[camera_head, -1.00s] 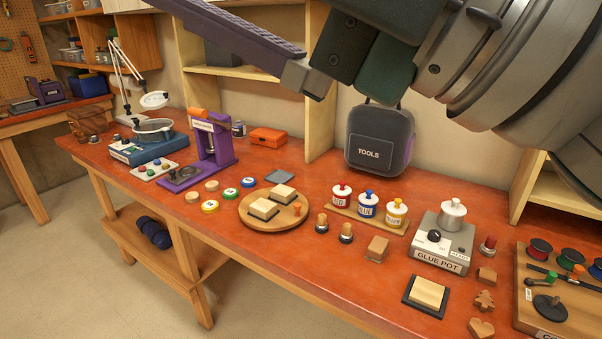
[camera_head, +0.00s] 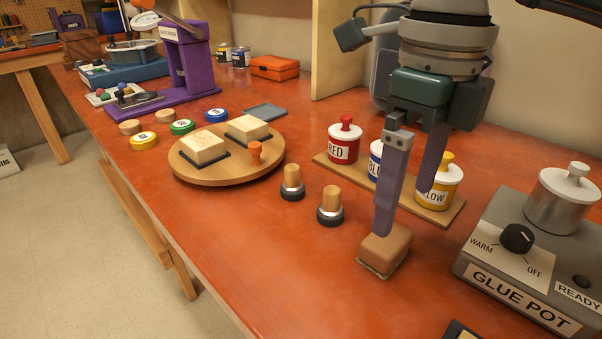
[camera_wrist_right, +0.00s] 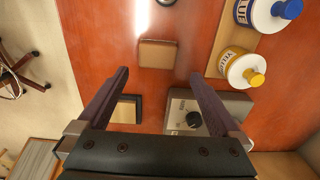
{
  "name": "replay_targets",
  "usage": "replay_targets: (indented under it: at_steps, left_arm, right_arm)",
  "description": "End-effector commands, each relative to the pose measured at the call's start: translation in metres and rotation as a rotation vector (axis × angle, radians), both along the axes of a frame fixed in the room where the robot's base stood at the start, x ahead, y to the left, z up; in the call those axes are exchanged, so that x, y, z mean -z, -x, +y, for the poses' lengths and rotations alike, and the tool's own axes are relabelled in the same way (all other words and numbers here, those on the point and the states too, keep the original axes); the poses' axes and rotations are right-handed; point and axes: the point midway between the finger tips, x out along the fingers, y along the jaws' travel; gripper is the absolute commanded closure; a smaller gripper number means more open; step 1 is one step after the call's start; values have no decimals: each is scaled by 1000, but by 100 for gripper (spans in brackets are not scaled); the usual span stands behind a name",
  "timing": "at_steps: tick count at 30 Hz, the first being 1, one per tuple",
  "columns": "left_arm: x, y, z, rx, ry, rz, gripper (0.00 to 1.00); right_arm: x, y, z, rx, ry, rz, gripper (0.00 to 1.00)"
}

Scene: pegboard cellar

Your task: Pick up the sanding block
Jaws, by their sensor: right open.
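The sanding block (camera_head: 388,248), a tan-brown block with a thin grey layer at its base, lies flat on the orange bench top. In the right wrist view the sanding block (camera_wrist_right: 158,54) is ahead of the fingertips, roughly centred between them. My right gripper (camera_head: 408,208) points down above the bench, open and empty. In the head view one finger overlaps the block's top edge; I cannot tell whether it touches. Both purple fingers of the right gripper (camera_wrist_right: 160,76) show spread apart in the wrist view. My left gripper is not in view.
Red (camera_head: 343,142), blue (camera_head: 375,160) and yellow (camera_head: 440,186) pots stand on a wooden strip (camera_head: 425,211) close behind the right gripper. The glue pot unit (camera_head: 520,262) is right of the block. Two wood-topped stamps (camera_head: 330,207) and a round board (camera_head: 225,176) lie left.

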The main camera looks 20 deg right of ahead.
Motion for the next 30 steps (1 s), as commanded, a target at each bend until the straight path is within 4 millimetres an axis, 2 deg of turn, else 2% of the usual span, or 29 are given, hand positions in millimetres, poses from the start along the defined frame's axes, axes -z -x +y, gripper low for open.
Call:
replay_targets:
  at_steps: [3, 8, 15, 18, 24, 26, 30]
  left_arm:
    - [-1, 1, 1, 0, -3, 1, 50]
    - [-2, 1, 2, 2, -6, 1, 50]
    - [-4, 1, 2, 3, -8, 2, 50]
    - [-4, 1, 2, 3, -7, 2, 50]
    - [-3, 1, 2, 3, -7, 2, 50]
    - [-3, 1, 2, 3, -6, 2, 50]
    - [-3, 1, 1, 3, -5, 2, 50]
  right_arm:
    - [16, 0, 1, 0, -3, 3, 0]
    - [29, -1, 2, -2, -4, 3, 0]
    - [66, -5, 5, -1, -4, 3, 0]
    - [73, -5, 5, -3, -5, 2, 0]
    - [73, -5, 5, -3, -4, 0, 0]
    - [73, -5, 5, -3, -5, 0, 5]
    - [73, -5, 5, -3, -5, 0, 20]
